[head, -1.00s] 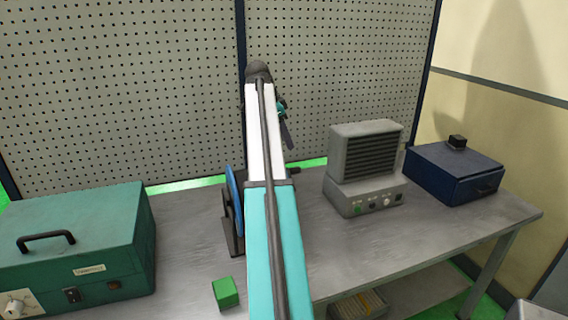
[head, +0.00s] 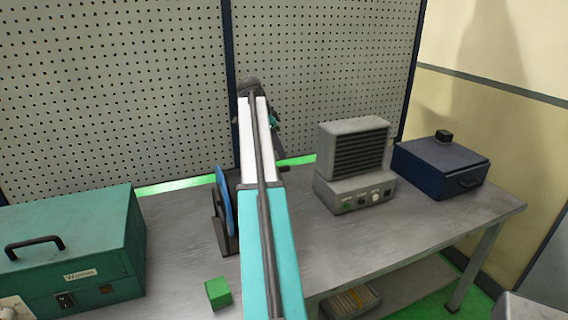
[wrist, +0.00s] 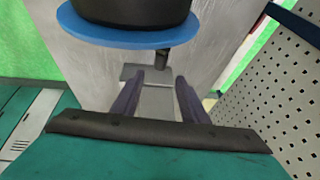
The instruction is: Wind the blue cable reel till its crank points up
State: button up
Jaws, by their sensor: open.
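The blue cable reel (head: 226,203) stands on the bench in a dark stand, partly hidden behind my arm in the head view. In the wrist view its blue flange (wrist: 95,33) and dark drum fill the top. A short dark peg (wrist: 163,57), apparently part of the crank, sticks out below the flange. Which way the crank points cannot be told. My gripper (wrist: 162,78) is open, its two dark fingers apart with no object held between them. The peg shows just beyond the fingertips, near the gap. In the head view my arm mostly hides the gripper.
A green case (head: 75,245) stands left on the grey bench (head: 400,215), with a green cube (head: 218,293) nearer me. A grey heater-like unit (head: 352,165) and a dark blue box (head: 440,167) stand right. A pegboard (head: 110,90) rises behind.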

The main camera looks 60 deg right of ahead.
aim_at(285, 166)
jog(key=shift+p+x, duration=1.1)
jog(key=shift+x, duration=3.3)
jog(key=shift+w, duration=0.1)
jog(key=shift+c, duration=0.2)
grip_shut()
